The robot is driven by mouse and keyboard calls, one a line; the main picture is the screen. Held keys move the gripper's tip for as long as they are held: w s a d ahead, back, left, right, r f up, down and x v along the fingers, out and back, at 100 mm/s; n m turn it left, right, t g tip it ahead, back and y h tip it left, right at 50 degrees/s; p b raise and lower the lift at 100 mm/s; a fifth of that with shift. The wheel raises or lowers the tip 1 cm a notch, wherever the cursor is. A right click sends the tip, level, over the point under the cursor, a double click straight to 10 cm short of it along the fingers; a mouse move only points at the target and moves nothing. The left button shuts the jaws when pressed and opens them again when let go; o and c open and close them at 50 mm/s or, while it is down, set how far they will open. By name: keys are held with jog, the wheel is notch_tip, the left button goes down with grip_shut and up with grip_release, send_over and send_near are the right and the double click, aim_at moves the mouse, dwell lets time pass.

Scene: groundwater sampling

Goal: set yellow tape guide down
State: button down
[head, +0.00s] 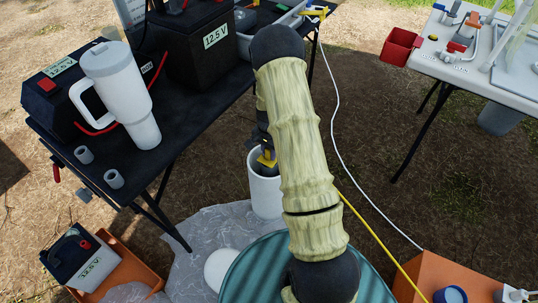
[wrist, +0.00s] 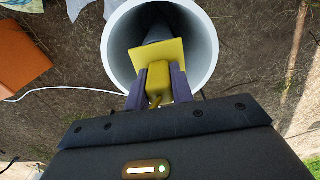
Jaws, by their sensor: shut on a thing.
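The yellow tape guide (wrist: 158,75) is between the fingers of my gripper (wrist: 159,84) in the wrist view, with its flat plate over the mouth of a white pipe (wrist: 207,45). A dark grey cylinder shows inside the pipe beyond the plate. In the head view the tape guide (head: 266,160) shows at the top of the upright white pipe (head: 265,195), below my arm. My gripper is shut on the guide. My arm hides part of the gripper, and I cannot tell whether the guide touches the rim.
A black table (head: 190,120) at left holds a white tumbler (head: 122,90), batteries and grey fittings. A grey table (head: 460,62) stands at right. A white lid (head: 221,268) lies on plastic sheeting (head: 200,243). A yellow line (head: 375,237) and white cord (head: 350,173) cross the ground.

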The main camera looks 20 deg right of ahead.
jog(key=shift+f, duration=0.6)
jog(key=shift+f, duration=0.1)
jog(key=c, duration=1.2)
grip_release()
notch_tip(320, 180, up, 12)
jog(key=p, duration=0.3)
jog(key=shift+p, duration=0.3)
